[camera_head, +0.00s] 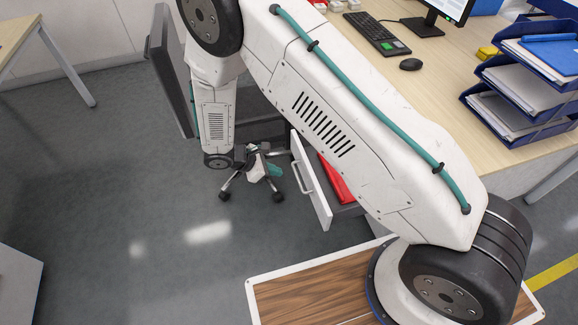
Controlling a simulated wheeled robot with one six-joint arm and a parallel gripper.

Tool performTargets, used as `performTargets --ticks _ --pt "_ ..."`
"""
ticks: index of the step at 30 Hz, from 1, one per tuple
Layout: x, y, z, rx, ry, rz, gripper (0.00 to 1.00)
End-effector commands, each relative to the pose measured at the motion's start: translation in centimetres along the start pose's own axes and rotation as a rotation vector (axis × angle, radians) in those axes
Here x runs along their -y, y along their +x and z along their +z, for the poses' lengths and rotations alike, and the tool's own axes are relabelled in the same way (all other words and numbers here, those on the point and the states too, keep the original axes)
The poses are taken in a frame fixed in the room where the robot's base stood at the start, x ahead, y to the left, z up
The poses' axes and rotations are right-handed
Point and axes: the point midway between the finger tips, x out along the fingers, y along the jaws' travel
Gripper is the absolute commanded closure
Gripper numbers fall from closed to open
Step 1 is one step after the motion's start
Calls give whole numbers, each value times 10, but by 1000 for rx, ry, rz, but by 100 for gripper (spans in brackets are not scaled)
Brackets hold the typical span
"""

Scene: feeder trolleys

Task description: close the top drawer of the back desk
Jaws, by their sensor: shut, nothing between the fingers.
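A drawer stands pulled out from under the wooden desk (375,62). Its white front (318,196) faces left and carries a grey bar handle (300,176). A red item (338,181) lies inside. My arm crosses the picture and hides much of the drawer's body and the cabinet behind it, so I cannot see its level among other drawers. My gripper (273,170), small with teal on it, hangs from the wrist just left of the drawer front. It is shut and empty. A gap shows between it and the handle in the picture; true depth is hard to tell.
An office chair, with a dark backrest (172,72) and wheeled base (232,181), stands behind my wrist, close to the drawer. The desk bears a keyboard (375,35), mouse (411,64), monitor and blue paper trays (530,82). Grey floor (120,200) is clear at left.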

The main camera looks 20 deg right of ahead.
Motion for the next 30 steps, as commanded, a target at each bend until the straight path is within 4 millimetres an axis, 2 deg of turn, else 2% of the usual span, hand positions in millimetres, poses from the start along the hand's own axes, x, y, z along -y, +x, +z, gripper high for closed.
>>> performTargets --ticks 9,11,12,19,30 --pt "1 71 1 1 2 -7 100" --pt "1 81 3 1 4 -7 100" --pt "1 85 10 1 4 -7 100" --pt "1 101 26 -1 3 -4 100" --pt "1 104 30 0 4 -5 100"
